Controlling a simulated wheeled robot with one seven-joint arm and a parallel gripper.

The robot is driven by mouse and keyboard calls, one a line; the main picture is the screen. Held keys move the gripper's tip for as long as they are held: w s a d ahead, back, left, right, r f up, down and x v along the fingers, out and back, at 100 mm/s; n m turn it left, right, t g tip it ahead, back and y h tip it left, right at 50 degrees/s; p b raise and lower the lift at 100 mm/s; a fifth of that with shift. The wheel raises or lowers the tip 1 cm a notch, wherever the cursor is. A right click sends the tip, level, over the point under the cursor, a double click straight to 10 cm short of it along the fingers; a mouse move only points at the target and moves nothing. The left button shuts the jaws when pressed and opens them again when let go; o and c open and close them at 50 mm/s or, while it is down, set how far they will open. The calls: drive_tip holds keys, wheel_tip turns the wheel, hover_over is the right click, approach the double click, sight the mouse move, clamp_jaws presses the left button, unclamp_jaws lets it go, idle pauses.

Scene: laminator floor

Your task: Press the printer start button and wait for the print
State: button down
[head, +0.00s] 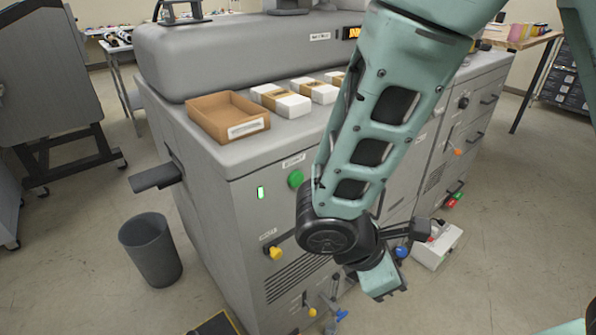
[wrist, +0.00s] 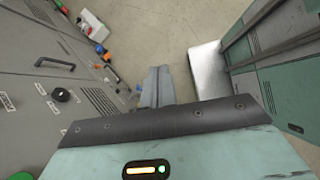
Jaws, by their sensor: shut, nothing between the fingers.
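The large grey machine (head: 225,160) fills the middle of the head view. Its front panel carries a round green button (head: 295,179), with a small lit green indicator (head: 261,192) to its left. A yellow knob (head: 276,253) sits lower on the panel. I cannot read which control is labelled start. My gripper (head: 388,290) is shut and empty, pointing down in front of the machine, below and right of the green button and apart from it. The shut fingers (wrist: 157,80) also show in the wrist view, with the machine's panel (wrist: 50,90) to their left.
An open cardboard box (head: 228,117) and white packs (head: 281,100) lie on the machine's top. A grey bin (head: 152,250) stands left on the floor. A white box (head: 437,245) stands on the floor behind my gripper. The floor at front right is clear.

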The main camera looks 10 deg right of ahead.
sight(296, 179)
drive_tip(key=w+d+n+t+h+p, duration=0.2)
drive_tip(key=w+n+t+h+p, duration=0.3)
drive_tip(key=w+n+t, duration=0.5)
drive_tip(key=w+a+f+n+t+y+p, duration=0.1)
drive_tip(key=w+a+n+t+y+p, duration=0.2)
drive_tip(key=w+a+n+t+y, duration=0.5)
drive_tip(key=n, duration=0.7)
drive_tip(key=shift+f+n, duration=0.25)
drive_tip(key=shift+n, duration=0.05)
drive_tip(key=shift+w, duration=0.15)
drive_tip(key=w+a+b, duration=0.2)
drive_tip(key=w+a, duration=0.2)
drive_tip(key=w, duration=0.3)
drive_tip(key=shift+w+b, duration=0.25)
drive_tip(key=shift+b, duration=0.1)
drive_tip(key=shift+a, duration=0.15)
idle(0.3)
drive_tip(key=shift+w+a, duration=0.2)
drive_tip(key=shift+w, duration=0.15)
